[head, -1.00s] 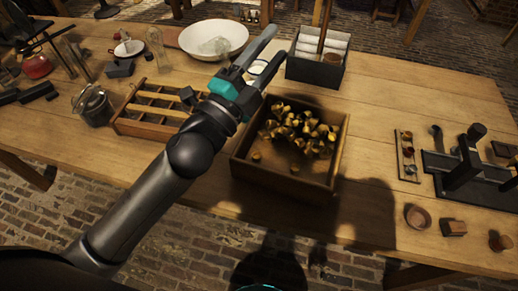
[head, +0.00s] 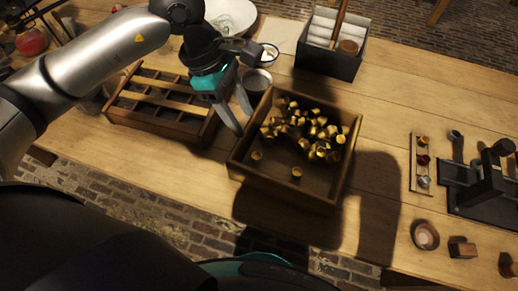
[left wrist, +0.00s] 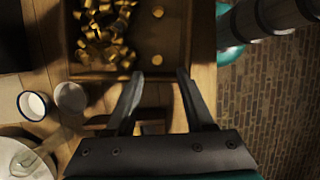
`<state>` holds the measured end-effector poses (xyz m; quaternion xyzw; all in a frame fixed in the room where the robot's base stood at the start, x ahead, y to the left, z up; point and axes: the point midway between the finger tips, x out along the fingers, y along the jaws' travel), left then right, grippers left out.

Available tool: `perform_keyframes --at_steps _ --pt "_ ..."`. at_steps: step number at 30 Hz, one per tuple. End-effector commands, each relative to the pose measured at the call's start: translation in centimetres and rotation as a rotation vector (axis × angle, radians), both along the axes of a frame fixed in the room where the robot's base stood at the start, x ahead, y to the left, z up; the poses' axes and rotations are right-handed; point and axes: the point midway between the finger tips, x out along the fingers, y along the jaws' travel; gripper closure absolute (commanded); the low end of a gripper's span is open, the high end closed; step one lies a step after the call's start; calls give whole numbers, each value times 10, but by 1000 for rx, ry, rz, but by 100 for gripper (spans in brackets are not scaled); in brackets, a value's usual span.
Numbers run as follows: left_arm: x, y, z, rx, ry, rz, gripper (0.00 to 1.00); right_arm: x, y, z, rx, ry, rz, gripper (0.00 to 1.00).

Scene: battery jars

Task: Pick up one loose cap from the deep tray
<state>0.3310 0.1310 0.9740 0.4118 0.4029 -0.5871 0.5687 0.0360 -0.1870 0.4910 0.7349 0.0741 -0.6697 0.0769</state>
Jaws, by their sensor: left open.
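The deep tray (head: 281,190) is a brown wooden box on the table, right of centre in the head view. Many brass caps (head: 315,128) lie heaped toward its back and right. One cap (head: 297,172) lies apart near the front, and another cap (head: 257,155) lies near the left wall. My left gripper (head: 243,120) is open and empty, its fingers pointing down near the tray's left edge. In the left wrist view its fingertips (left wrist: 160,74) point at the tray's wall, with a lone cap (left wrist: 157,59) just inside. My right gripper is not in view.
A divided wooden tray (head: 150,112) stands left of the deep tray, close to my left gripper. A dark cup (head: 257,80) and a white-rimmed cup (head: 268,52) stand behind. A dark box with white rolls (head: 330,55) is at the back. A black stand (head: 485,185) is right.

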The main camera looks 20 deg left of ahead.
Motion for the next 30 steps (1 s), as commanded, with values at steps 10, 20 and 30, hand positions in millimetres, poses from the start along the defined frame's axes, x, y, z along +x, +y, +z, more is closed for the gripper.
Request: perform_keyframes --at_steps 10,20,30 --pt "1 5 -45 74 -1 -7 47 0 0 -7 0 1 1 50" --pt "1 -10 -96 72 -5 -6 47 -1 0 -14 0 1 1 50" --pt "0 -18 -123 71 -3 -6 47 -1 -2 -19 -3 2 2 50"
